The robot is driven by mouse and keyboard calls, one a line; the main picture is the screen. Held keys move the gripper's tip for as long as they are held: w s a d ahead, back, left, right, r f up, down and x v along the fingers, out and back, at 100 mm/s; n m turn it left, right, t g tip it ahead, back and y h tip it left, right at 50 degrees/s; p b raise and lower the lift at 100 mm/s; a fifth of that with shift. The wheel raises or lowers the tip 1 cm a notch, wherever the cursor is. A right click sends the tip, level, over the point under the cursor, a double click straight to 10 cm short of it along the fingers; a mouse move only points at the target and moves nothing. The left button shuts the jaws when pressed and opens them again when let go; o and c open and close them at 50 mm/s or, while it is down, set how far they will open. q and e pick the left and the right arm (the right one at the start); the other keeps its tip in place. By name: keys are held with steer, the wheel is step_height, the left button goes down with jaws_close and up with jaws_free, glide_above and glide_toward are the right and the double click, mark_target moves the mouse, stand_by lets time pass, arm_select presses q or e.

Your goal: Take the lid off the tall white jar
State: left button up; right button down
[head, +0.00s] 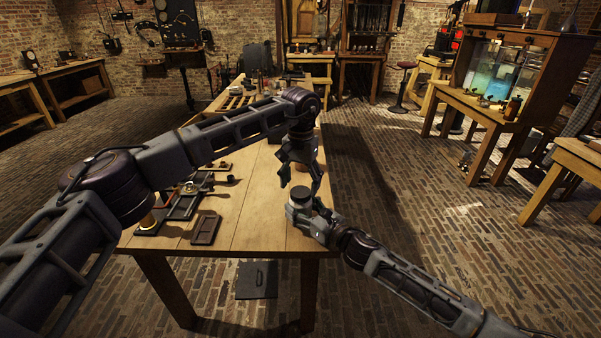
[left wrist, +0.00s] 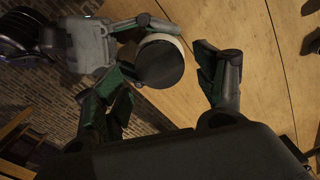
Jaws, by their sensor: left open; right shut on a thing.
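The tall white jar (head: 300,203) is upright at the right edge of the wooden table, mostly hidden by my right gripper. Its round dark lid (left wrist: 160,64) sits on top, and a pale rim of the jar shows beside it in the left wrist view. My right gripper (head: 309,213) is shut on the jar from the front right side. My left gripper (head: 301,179) is open above the jar, pointing down. In the left wrist view its fingers (left wrist: 165,84) are spread on either side of the lid, with a clear gap on the right.
The table (head: 255,215) is bare between the trays and the jar.

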mark_target(301, 207)
arm_select(q)
steer(key=shift+f, duration=1.15)
steer(key=shift+c, duration=0.5)
steer(key=c, duration=1)
steer(key=shift+n, duration=0.3)
